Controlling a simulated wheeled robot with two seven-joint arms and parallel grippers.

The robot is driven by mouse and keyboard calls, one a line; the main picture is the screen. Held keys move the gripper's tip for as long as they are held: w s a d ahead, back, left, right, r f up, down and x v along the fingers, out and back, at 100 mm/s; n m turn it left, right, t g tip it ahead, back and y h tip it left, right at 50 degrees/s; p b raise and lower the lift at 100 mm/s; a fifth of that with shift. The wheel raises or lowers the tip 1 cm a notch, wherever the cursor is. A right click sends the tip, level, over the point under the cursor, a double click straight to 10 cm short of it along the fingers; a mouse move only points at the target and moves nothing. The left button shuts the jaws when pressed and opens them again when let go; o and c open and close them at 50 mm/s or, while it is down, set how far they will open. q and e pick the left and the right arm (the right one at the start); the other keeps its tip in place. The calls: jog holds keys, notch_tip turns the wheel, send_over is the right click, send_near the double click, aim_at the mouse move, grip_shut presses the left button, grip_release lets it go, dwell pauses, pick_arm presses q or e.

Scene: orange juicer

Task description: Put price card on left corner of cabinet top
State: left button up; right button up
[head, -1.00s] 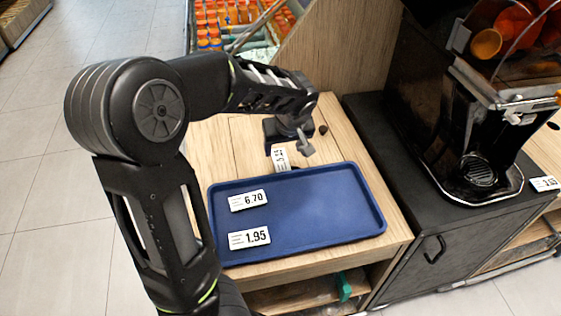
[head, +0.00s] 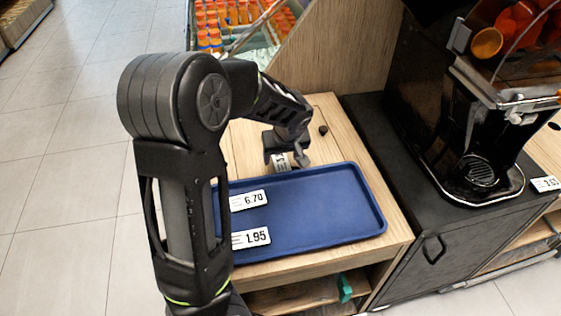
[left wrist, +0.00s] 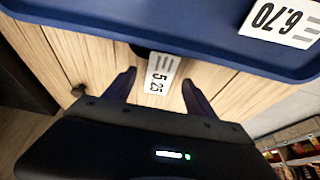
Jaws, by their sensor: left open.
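A white price card reading 5.25 (left wrist: 160,73) is at the back edge of the blue tray, over the wooden cabinet top (head: 345,140). It also shows in the head view (head: 281,161), partly covered by my gripper. My left gripper (left wrist: 162,80) is open, with one finger on each side of this card and a gap visible on both sides. In the head view my left gripper (head: 288,158) is low behind the tray. Whether the card touches the wood is unclear. My right gripper is not in view.
The blue tray (head: 320,205) carries two more price cards, 6.70 (head: 248,200) and 1.95 (head: 251,238). A small dark knob (head: 323,130) is on the wood behind it. A black juicer (head: 465,130) stands on the dark cabinet at right. Bottles (head: 235,15) are displayed behind.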

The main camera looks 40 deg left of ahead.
pick_arm(q)
jog(key=shift+x, duration=0.9)
jog(key=shift+f, duration=0.1)
jog(key=shift+c, duration=0.6)
grip_shut()
